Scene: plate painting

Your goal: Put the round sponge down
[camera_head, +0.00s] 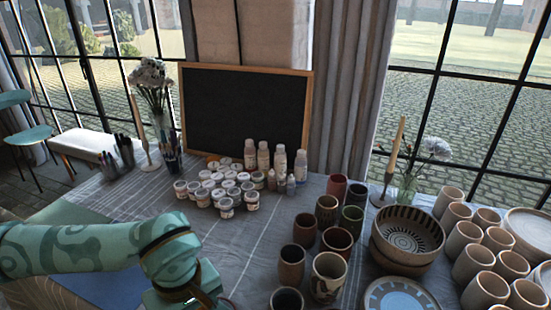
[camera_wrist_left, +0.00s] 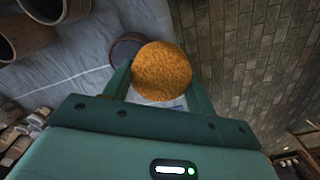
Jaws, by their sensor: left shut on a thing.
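The round sponge (camera_wrist_left: 162,68) is orange-yellow and porous. In the left wrist view it sits between the two green fingers of my left gripper (camera_wrist_left: 160,84), which is shut on it. Part of a dark round-rimmed thing (camera_wrist_left: 124,48) shows just behind the sponge, near the edge of the cloth-covered table (camera_wrist_left: 85,65). I cannot tell how high the sponge is above the cloth. In the head view my left arm reaches in from the left to the front of the table, and the fingers and sponge are hidden below the frame. My right gripper is not in view.
Several cups (camera_head: 291,266) and a striped bowl (camera_head: 406,241) stand on the table to the right of my left arm. Paint jars (camera_head: 226,208) and bottles (camera_head: 263,158) stand farther back, before a blackboard (camera_head: 245,110). Bare cloth (camera_head: 130,197) shows at the left.

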